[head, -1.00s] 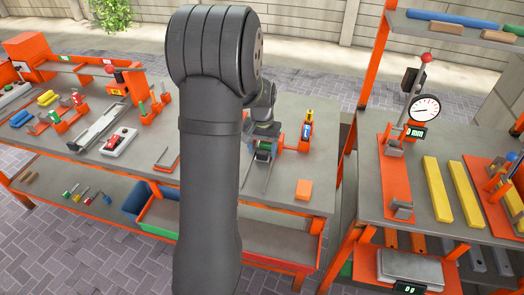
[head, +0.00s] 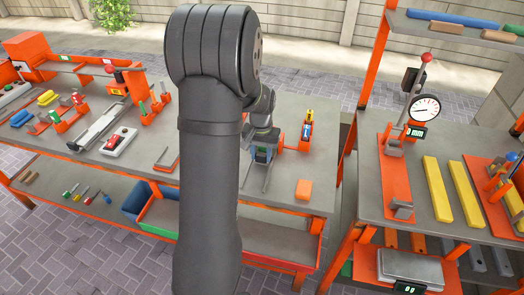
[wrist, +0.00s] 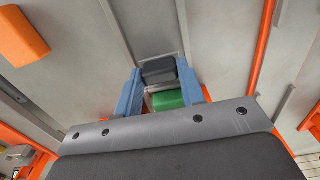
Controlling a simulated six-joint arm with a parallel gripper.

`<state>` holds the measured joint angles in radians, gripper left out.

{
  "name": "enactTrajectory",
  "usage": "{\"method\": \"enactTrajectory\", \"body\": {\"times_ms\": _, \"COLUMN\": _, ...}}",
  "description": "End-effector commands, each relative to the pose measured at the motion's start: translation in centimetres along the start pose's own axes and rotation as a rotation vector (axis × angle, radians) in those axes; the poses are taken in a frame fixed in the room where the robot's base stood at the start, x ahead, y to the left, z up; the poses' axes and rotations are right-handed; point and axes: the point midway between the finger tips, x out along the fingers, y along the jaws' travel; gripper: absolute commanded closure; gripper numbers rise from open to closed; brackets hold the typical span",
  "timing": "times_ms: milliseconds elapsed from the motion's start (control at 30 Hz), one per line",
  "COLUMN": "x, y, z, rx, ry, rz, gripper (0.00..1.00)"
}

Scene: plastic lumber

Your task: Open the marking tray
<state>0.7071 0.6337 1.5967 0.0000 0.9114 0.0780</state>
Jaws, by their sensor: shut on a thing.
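The marking tray is hard to make out. Two thin grey rails (head: 267,178), perhaps part of it, lie on the bench below my gripper in the head view. My gripper (head: 262,157) is low over the bench, partly behind my arm. In the wrist view, the blue fingers of my gripper (wrist: 160,88) are closed on a dark grey block (wrist: 159,69), which may be the tray's handle. A green piece (wrist: 168,100) shows between the fingers, nearer the wrist. The lower part of the grip is hidden by my wrist.
An orange block (head: 303,189) lies on the bench right of the rails. An orange stand (head: 306,130) with a blue piece is just right of my gripper. A second bench with yellow bars (head: 437,188) stands farther right. Tools and fixtures fill the left bench.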

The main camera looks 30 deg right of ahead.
Motion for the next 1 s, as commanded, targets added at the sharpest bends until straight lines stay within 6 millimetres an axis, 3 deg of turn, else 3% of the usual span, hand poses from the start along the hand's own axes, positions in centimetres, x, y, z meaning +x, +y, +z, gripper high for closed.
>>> {"method": "enactTrajectory", "body": {"times_ms": 400, "x": -0.1, "y": 0.0, "z": 8.9, "rx": 0.001, "ry": 0.002, "rz": 0.000, "gripper": 1.00}}
{"method": "enactTrajectory", "body": {"times_ms": 567, "x": -0.1, "y": 0.0, "z": 10.2, "rx": 0.001, "ry": 0.002, "rz": 0.000, "gripper": 1.00}}
{"method": "enactTrajectory", "body": {"times_ms": 867, "x": -0.1, "y": 0.0, "z": 10.3, "rx": 0.001, "ry": 0.003, "rz": 0.000, "gripper": 1.00}}
{"method": "enactTrajectory", "body": {"times_ms": 900, "x": -0.1, "y": 0.0, "z": 10.3, "rx": 0.001, "ry": 0.003, "rz": 0.000, "gripper": 0.58}}
{"method": "enactTrajectory", "body": {"times_ms": 1000, "x": -0.1, "y": 0.0, "z": 10.3, "rx": 0.001, "ry": 0.002, "rz": 0.000, "gripper": 0.42}}
